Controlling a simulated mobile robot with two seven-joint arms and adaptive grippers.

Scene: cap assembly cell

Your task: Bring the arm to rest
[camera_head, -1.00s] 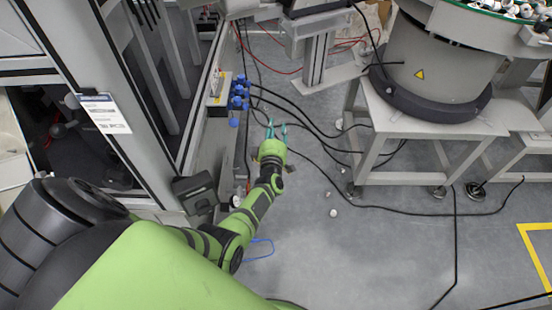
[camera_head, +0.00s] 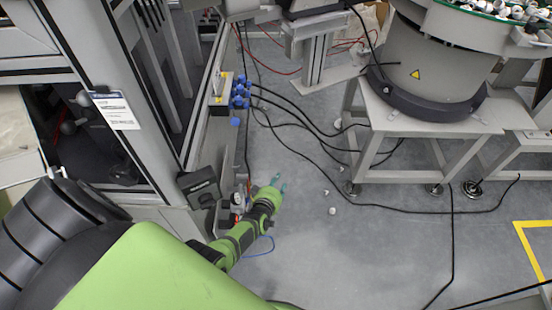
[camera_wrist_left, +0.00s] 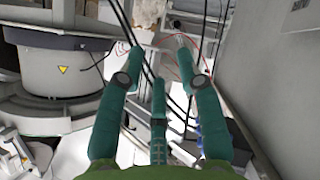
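My green left arm (camera_head: 240,238) reaches in from the lower left in the head view, low beside the machine frame. Its left gripper (camera_head: 279,183) has small teal fingers and hangs over the grey floor. In the left wrist view the gripper (camera_wrist_left: 160,55) shows its teal fingers spread apart, with nothing held between them. Behind the fingers are cables and a machine. My right gripper is not in view.
A grey machine frame (camera_head: 150,150) stands close to the left of the arm. A feeder bowl stand (camera_head: 425,70) is at the upper right. Black cables (camera_head: 400,209) cross the floor, and small white caps (camera_head: 333,210) lie there.

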